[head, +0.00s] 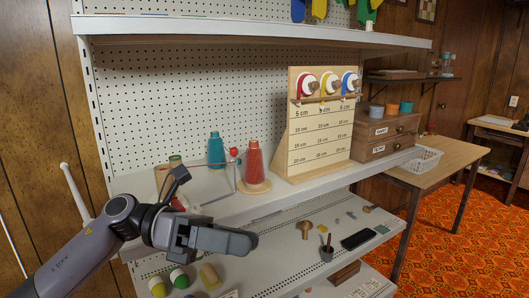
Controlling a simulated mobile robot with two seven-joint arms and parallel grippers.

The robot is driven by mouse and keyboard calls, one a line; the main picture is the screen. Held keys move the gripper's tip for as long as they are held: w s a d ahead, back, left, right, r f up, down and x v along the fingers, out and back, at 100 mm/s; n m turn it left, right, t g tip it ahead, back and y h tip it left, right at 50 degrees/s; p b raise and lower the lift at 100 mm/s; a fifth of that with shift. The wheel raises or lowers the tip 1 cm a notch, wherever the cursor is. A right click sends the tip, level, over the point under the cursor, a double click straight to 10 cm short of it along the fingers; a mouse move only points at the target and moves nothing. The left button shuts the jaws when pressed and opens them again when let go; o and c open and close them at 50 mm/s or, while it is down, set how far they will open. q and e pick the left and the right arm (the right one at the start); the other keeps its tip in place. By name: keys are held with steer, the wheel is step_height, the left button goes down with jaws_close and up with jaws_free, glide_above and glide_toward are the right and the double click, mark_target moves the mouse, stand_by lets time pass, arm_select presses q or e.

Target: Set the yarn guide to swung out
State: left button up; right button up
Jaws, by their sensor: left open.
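A thin wire frame with a red ball (234,152) on top stands on the white shelf, just left of a red yarn cone (254,168). It looks like the yarn guide, but its swing position is hard to tell. The red cone stands upright on a round wooden base. My left gripper (240,242) is in front of and below the shelf edge, its fingers pointing right. It is open, empty and apart from the guide and the cone. My left arm hides part of the shelf's left end. My right gripper is not in view.
A teal cone (216,150) stands behind the guide. A wooden board (322,135) with red, yellow and blue spools stands to the right, beside a drawer box (384,140). The lower shelf (275,262) holds small items, a cup and a black tray.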

arm_select(q)
steer(key=w+a+f+n+t+y, duration=0.1)
steer(key=a+f+n+t+y, duration=0.15)
steer(key=f+n+t, duration=0.7)
steer(key=a+f+n+t+y+p, duration=0.1)
steer(key=a+f+n+t+y, duration=0.3)
steer(key=n, duration=1)
steer(key=w+a+f+n+t, duration=0.1)
steer(key=f+n+t, duration=0.2)
steer(key=n+t, duration=0.75)
steer(key=s+a+f+n+g+y, duration=0.4)
steer(key=s+f+n, duration=0.2)
steer(key=s+f, duration=0.2)
steer(key=s+a+f+n+g+y, duration=0.4)
steer(key=s+f+n, duration=0.3)
steer(key=f, duration=0.6)
steer(key=shift+s+a+n+g+p, duration=0.3)
steer(key=shift+s+g, duration=0.5)
steer(key=shift+s, duration=0.45)
